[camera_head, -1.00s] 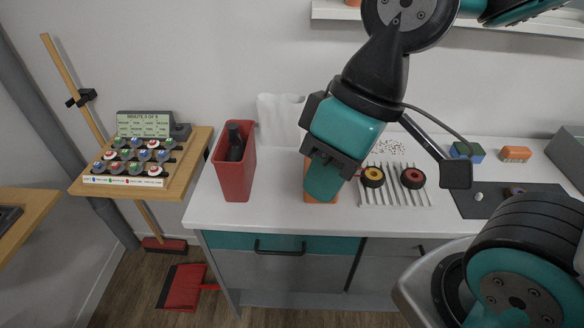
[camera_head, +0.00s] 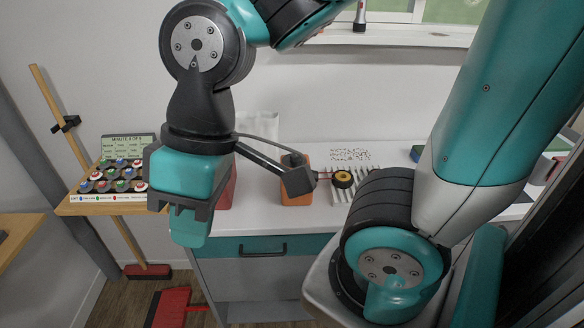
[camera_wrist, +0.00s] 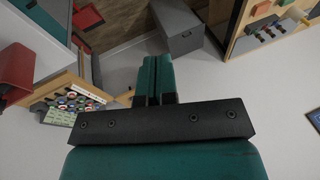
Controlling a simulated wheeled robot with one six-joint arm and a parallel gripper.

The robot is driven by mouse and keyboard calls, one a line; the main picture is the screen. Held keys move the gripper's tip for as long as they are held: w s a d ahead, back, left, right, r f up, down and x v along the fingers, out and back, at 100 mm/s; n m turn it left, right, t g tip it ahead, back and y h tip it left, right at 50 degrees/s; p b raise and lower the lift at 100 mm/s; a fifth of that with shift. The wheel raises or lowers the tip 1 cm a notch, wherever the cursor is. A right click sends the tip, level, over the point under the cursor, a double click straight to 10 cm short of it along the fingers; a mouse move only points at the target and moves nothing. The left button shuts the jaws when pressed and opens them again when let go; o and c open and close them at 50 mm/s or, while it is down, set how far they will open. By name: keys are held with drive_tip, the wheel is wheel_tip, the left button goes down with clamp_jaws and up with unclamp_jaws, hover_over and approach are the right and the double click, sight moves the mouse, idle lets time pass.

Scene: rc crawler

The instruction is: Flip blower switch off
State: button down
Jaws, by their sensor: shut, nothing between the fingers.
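I cannot make out a blower or its switch in either current view. My gripper (camera_head: 190,228) hangs at the left of centre in the head view, in front of the counter and the red bin. Its teal fingers are together with nothing between them. They also show side by side in the wrist view (camera_wrist: 155,80), pointing away from the camera and apart from any object. My arm hides most of the red bin (camera_head: 229,190) and part of the counter behind it.
A wooden stand holds a board of coloured knobs (camera_head: 120,176) at the left. An orange container (camera_head: 297,198) and a yellow-centred wheel (camera_head: 343,179) stand on the white counter. A red dustpan (camera_head: 172,308) lies on the floor. In the wrist view, a grey box (camera_wrist: 180,27) is near the top.

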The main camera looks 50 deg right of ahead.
drive_tip(key=w+d+f+t+h+b, duration=0.2)
drive_tip(key=w+d+f, duration=0.2)
drive_tip(key=w+d, duration=1)
drive_tip(key=d+f+n+g+h+b, duration=0.1)
drive_tip(key=d+f+h, duration=0.2)
drive_tip(key=d, duration=2)
drive_tip(key=shift+s+d+f, duration=0.2)
drive_tip(key=shift+f, duration=0.5)
drive_tip(key=f, duration=0.4)
drive_tip(key=f+p, duration=0.1)
drive_tip(key=f, duration=0.4)
drive_tip(key=w+d+f+p, duration=0.1)
drive_tip(key=f, duration=0.4)
drive_tip(key=shift+d, duration=0.1)
drive_tip(key=shift+w, duration=0.1)
